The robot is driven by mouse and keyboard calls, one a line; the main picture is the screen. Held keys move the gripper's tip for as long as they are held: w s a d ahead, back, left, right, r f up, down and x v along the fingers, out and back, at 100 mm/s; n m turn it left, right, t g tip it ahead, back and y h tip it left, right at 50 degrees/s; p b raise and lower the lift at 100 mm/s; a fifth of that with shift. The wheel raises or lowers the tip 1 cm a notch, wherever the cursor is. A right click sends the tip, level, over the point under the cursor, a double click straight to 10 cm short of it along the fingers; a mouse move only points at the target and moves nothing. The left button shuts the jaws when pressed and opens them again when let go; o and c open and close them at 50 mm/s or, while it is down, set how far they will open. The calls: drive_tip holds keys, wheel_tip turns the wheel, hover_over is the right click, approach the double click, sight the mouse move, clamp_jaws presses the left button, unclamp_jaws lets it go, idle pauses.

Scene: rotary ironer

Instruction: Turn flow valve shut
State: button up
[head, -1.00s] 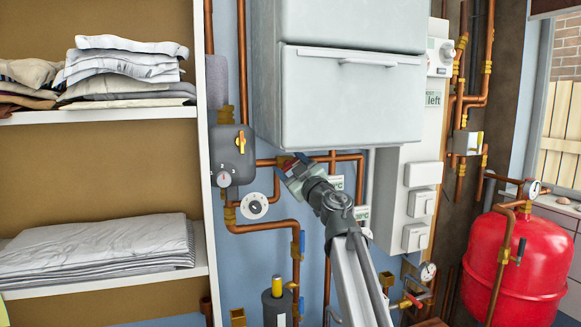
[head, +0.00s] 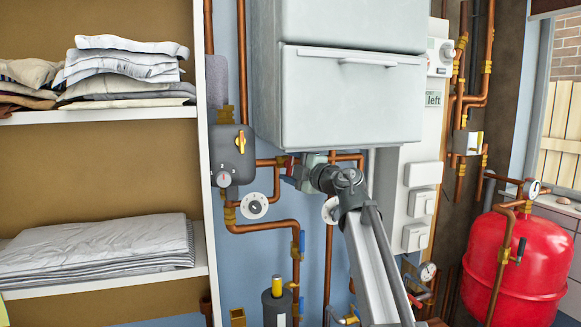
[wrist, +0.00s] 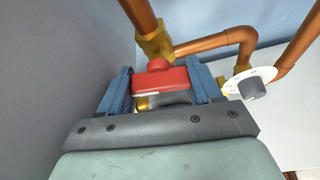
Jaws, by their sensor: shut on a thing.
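A red valve handle (wrist: 165,78) with a brass fitting behind it sits on a copper pipe in the wrist view. My gripper (wrist: 160,92) has one blue finger on each side of the handle and is shut on it. The handle lies roughly crosswise between the fingers. In the head view my gripper (head: 290,168) is under the white boiler, at the copper pipes, pointing left. The handle is small there and mostly hidden by the fingers.
A white cabinet-like boiler (head: 350,100) hangs just above my gripper. White dials (head: 254,206) are on the pipework, and a grey pump (head: 232,153) is to the left. A shelf with folded linen (head: 95,252) stands left; a red tank (head: 515,265) is at the right.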

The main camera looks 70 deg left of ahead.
drive_tip(key=shift+n, duration=0.3)
idle(0.4)
drive_tip(key=o, duration=1.1)
drive_tip(key=shift+c, duration=0.2)
drive_tip(key=shift+r, duration=0.1)
